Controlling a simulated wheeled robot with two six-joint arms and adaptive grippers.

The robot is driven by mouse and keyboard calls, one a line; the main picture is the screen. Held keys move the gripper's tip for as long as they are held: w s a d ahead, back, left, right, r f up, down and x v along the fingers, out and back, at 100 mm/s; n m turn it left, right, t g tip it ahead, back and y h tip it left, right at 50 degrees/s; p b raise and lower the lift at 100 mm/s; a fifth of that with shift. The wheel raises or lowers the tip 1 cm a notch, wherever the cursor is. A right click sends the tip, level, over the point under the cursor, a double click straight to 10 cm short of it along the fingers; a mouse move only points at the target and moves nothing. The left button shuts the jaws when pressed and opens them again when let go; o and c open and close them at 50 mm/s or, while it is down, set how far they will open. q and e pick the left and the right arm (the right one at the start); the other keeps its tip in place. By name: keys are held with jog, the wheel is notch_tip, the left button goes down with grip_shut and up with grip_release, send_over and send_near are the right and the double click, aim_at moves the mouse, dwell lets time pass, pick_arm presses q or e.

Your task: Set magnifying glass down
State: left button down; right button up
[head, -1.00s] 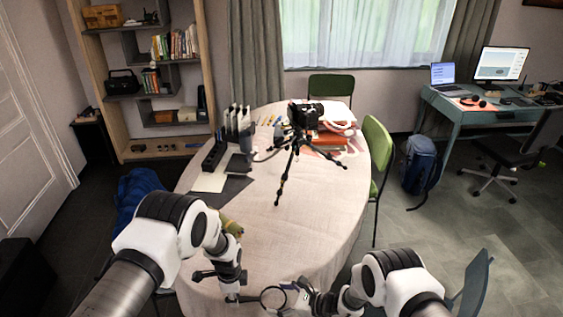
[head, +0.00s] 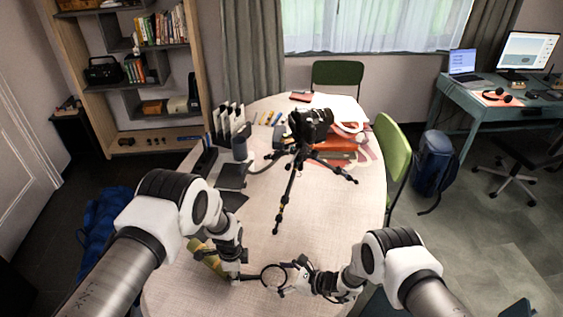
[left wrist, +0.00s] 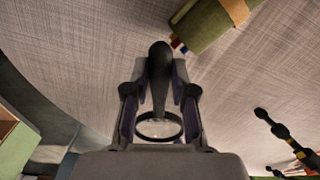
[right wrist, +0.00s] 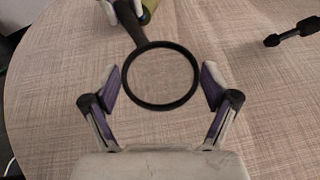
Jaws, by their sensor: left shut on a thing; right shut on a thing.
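The black-rimmed magnifying glass (head: 274,276) is held between my two grippers, over the near part of the table. My left gripper (head: 240,277) is shut on its dark handle, which shows between the fingers in the left wrist view (left wrist: 160,72). My right gripper (head: 289,280) is shut on the round rim. In the right wrist view its fingertips (right wrist: 161,86) are on opposite sides of the lens ring (right wrist: 160,76). The glass appears roughly level. I cannot tell whether it touches the tabletop.
A green rolled item (head: 205,258) lies beside my left gripper. A black tripod (head: 284,196) with a camera (head: 311,124) stands farther back. A green chair (head: 393,150) stands at the right.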

pick_arm(q)
jog(key=shift+w, duration=0.2)
pick_arm(e)
jog(key=shift+w+r, duration=0.1)
jog(key=shift+w, duration=0.2)
pick_arm(q)
jog(key=shift+r, duration=0.1)
jog(key=shift+s, duration=0.1)
pick_arm(e)
jog(key=shift+s, duration=0.1)
pick_arm(q)
notch_tip(320, 180, down, 5)
jog(key=b, duration=0.5)
pick_arm(e)
notch_tip(320, 180, down, 5)
jog(key=shift+r, duration=0.1)
pick_arm(q)
jog(key=c, duration=1.3)
grip_release()
pick_arm(e)
jog(key=o, duration=0.9)
jog(key=shift+c, duration=0.2)
pick_arm(q)
jog(key=o, duration=0.3)
jog(key=shift+r, duration=0.1)
pick_arm(e)
jog(key=shift+o, duration=0.7)
pick_arm(q)
jog(key=shift+o, duration=0.2)
